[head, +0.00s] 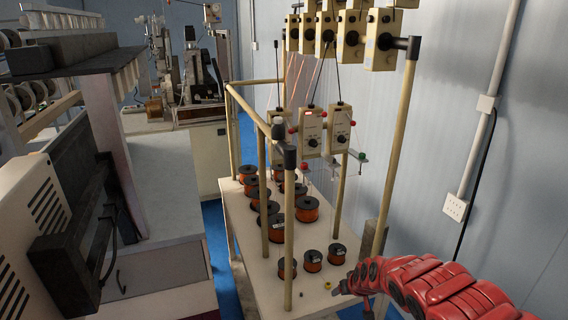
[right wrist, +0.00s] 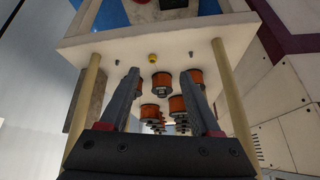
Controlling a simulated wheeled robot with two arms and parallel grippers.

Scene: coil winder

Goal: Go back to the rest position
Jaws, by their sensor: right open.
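My right arm, red and segmented, comes in from the lower right in the head view. Its gripper (head: 345,287) is beside the front right corner of the white table (head: 262,285), partly cut off from clear sight. In the right wrist view, which looks inverted, the right gripper (right wrist: 160,74) has its two dark fingers spread apart with nothing held between them. Several orange and black wire spools (head: 307,209) stand on the table; they also show beyond the fingers in the right wrist view (right wrist: 162,83). My left gripper is not in view.
Beige posts (head: 395,150) and a frame rise around the table. Cream tensioner boxes (head: 311,131) hang above the spools, with thin wires. A small yellow piece (head: 327,285) lies near the table's front edge. A grey machine (head: 75,210) stands left; a wall (head: 450,100) bounds the right.

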